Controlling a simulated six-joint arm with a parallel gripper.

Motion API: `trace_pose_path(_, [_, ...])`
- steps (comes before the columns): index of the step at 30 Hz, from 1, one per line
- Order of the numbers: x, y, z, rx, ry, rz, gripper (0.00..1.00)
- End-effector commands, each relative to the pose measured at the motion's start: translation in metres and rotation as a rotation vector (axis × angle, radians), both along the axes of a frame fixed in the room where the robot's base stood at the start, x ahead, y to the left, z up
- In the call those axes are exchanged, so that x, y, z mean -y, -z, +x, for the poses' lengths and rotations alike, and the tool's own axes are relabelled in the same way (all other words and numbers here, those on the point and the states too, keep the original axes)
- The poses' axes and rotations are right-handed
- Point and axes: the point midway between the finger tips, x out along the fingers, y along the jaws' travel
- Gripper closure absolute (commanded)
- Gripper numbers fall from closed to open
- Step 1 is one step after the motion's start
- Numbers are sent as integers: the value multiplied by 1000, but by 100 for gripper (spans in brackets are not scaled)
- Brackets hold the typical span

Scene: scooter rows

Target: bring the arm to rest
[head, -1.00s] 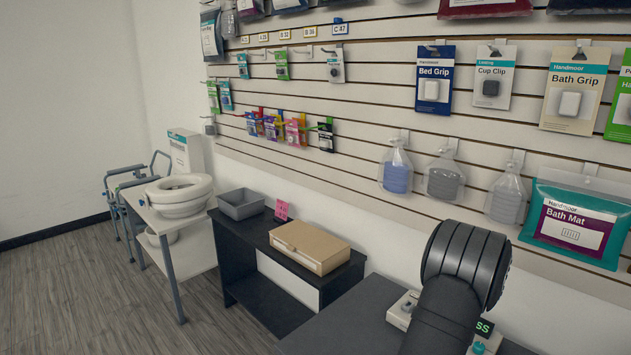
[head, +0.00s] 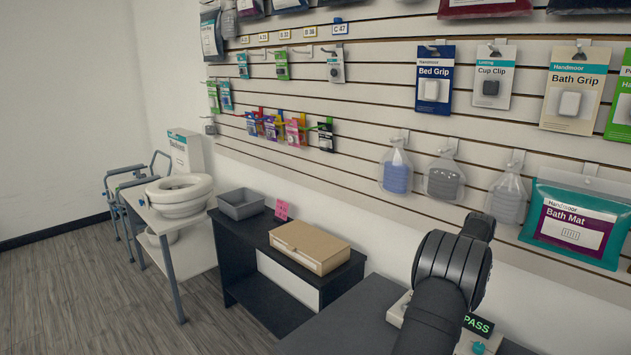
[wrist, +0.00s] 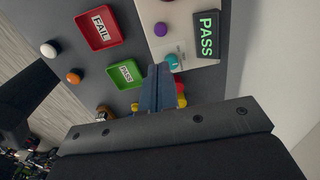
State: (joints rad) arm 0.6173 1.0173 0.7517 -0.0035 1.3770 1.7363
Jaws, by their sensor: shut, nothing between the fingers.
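My arm (head: 445,275) rises at the bottom right of the head view, over a dark grey table. My gripper (wrist: 158,88) shows in the wrist view with its two fingers together and nothing between them. It hangs above the table, close in the picture to a teal ball (wrist: 171,61) and some red and yellow round things partly hidden behind the fingers. In the head view the fingertips cannot be made out.
In the wrist view are a red FAIL tray (wrist: 113,43), a green PASS tray (wrist: 139,76), a lit PASS display (wrist: 207,25), and white (wrist: 49,50), orange (wrist: 73,76) and purple (wrist: 160,29) balls. A cardboard box (head: 322,246) and grey bin (head: 242,211) stand left of my arm.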

Motion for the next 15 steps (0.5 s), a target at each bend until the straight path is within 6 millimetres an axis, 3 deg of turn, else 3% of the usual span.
trace_pose_path(11, [0, 77, 0, 2, 2, 2, 100])
trace_pose_path(12, [1, 59, 1, 9, 2, -4, 100])
trace_pose_path(15, [1, 38, 1, 10, 3, -3, 100])
